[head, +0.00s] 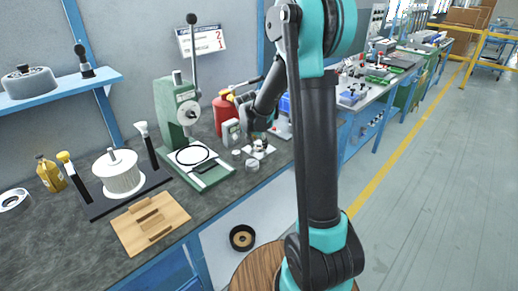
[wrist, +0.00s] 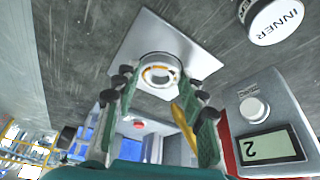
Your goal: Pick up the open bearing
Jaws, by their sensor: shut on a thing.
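The open bearing (wrist: 160,72) is a pale metal ring with orange showing inside it. In the wrist view it sits between the two fingers of my gripper (wrist: 158,88), which is shut on it. A square pale plate (wrist: 125,38) lies behind the bearing; I cannot tell whether the two touch. In the head view my gripper (head: 262,143) is over the same small plate (head: 249,153) on the dark bench. The bearing is too small there to make out clearly.
A grey box with a display (wrist: 268,145) stands close to my gripper. A round piece marked INNER (wrist: 275,20) is nearby. A green press (head: 184,115), a red canister (head: 222,110) and a wooden board (head: 135,230) are along the bench.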

